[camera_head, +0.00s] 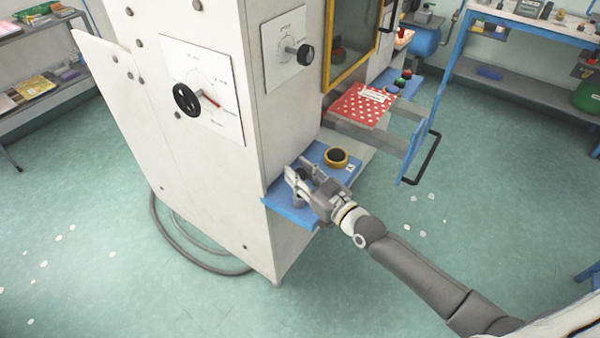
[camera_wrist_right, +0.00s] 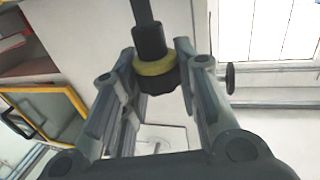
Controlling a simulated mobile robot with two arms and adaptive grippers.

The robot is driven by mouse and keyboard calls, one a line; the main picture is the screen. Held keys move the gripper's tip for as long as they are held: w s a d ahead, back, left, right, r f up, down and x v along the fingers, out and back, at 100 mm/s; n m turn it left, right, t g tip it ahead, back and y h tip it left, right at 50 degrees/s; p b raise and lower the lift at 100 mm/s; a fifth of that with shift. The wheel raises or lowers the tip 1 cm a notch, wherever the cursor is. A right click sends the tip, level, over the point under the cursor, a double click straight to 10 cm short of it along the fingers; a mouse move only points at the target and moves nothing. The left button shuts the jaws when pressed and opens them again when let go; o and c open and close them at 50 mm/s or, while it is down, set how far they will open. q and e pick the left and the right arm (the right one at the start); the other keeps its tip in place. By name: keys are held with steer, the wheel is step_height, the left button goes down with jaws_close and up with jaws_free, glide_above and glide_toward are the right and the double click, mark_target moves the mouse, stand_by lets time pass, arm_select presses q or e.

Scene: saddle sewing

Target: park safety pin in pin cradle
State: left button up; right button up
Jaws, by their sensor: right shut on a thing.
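My right gripper (camera_head: 300,172) is over the blue shelf on the side of the white cabinet. In the right wrist view, the right gripper (camera_wrist_right: 168,95) is closed around a dark knob with a yellow collar and a dark rod, which looks like the safety pin (camera_wrist_right: 152,62). In the head view the held part is mostly hidden by the fingers. A yellow ring with a dark centre (camera_head: 336,157) sits on the shelf just right of the gripper, beside a small white label; I cannot tell whether it is the pin cradle. My left gripper is not in view.
The blue shelf (camera_head: 283,207) juts from the white cabinet (camera_head: 190,150), which has black knobs and dial plates. Behind are a red dotted cloth (camera_head: 360,104), a yellow-framed door (camera_head: 352,45) and a blue frame with a black handle (camera_head: 424,160). The floor right of the shelf is mostly clear.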

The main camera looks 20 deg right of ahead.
steer(key=shift+f+b, duration=1.75)
steer(key=shift+f, duration=0.4)
steer(key=o, duration=1.2)
steer(key=v, duration=1.2)
